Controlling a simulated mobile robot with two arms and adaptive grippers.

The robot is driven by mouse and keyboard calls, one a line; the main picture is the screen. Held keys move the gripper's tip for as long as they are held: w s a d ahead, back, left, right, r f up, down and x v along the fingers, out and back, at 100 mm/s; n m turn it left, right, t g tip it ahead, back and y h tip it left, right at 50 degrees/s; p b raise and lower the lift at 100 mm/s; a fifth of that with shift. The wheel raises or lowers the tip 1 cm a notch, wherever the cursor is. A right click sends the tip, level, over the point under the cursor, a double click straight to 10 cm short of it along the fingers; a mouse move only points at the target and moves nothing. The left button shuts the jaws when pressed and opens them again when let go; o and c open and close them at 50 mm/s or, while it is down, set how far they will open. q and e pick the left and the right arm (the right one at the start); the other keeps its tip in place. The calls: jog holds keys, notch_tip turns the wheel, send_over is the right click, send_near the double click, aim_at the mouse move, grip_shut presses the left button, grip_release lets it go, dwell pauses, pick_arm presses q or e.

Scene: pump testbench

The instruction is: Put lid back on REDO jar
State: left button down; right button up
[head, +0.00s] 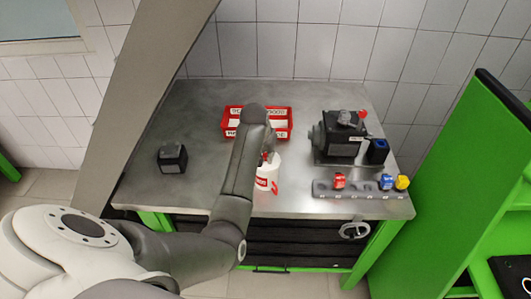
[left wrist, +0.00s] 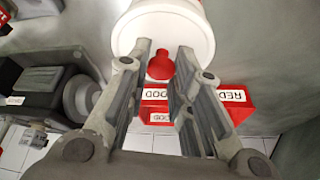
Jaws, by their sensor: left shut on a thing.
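The white jar (head: 268,172) with a red label stands on the metal bench, partly hidden behind my left arm in the head view. In the left wrist view the white lid (left wrist: 190,40) with its red knob (left wrist: 161,66) is at the top of the picture. My left gripper (left wrist: 160,62) is shut on the lid's knob, with one finger on each side. In the head view the left gripper (head: 265,157) is over the jar's top, mostly hidden by the arm. The lid is in line with the jar; whether it touches the rim, I cannot tell.
A red bin (head: 231,112) with white labels stands behind the jar. A dark pump (head: 342,138) and a strip (head: 322,191) with red, blue and yellow blocks are at right. A black box (head: 172,158) sits at left. The bench between box and jar is clear.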

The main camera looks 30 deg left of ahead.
pick_arm(q)
jog(key=shift+f, duration=0.15)
dwell(0.7)
jog(key=c, duration=1.2)
grip_release()
jog(key=o, duration=0.5)
jog(key=shift+r, duration=3.55)
grip_shut()
